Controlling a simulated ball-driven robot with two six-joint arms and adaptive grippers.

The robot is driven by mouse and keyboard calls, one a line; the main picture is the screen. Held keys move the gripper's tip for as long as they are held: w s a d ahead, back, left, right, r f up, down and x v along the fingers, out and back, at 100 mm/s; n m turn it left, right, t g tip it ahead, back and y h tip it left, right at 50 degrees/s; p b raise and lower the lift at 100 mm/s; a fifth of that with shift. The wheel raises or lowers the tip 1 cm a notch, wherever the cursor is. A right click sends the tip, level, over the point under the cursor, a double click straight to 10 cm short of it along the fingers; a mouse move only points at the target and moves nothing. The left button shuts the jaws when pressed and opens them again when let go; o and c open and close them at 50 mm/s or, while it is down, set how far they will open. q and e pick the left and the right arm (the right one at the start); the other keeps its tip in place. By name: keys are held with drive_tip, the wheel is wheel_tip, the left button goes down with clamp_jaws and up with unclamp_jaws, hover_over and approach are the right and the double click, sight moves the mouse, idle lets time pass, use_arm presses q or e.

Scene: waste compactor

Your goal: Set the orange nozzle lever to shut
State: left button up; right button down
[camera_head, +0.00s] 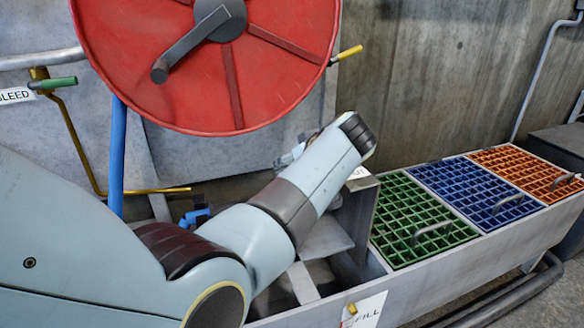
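No orange nozzle lever can be made out. It may be hidden behind my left arm, which comes in from the left and crosses the middle of the view. A little of my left gripper (291,156) shows behind the arm's upper end, below the red reel. Its fingertips are mostly hidden, so I cannot tell whether it is open or shut. A blue hose (117,155) hangs down at the left, and a blue piece (194,216) shows just above my arm. My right gripper is not in view.
A red hose reel (125,75) with a dark crank hangs on the wall. A green-handled valve (55,83) labelled BLEED is at the left. A yellow handle (348,54) sticks out right of the reel. A trough with green (410,215), blue and orange grates stands at the right.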

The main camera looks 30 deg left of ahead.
use_arm(q)
wheel_tip(320, 180, up, 10)
idle(0.4)
drive_tip(key=shift+f, duration=0.1)
drive_tip(key=shift+c, duration=0.2)
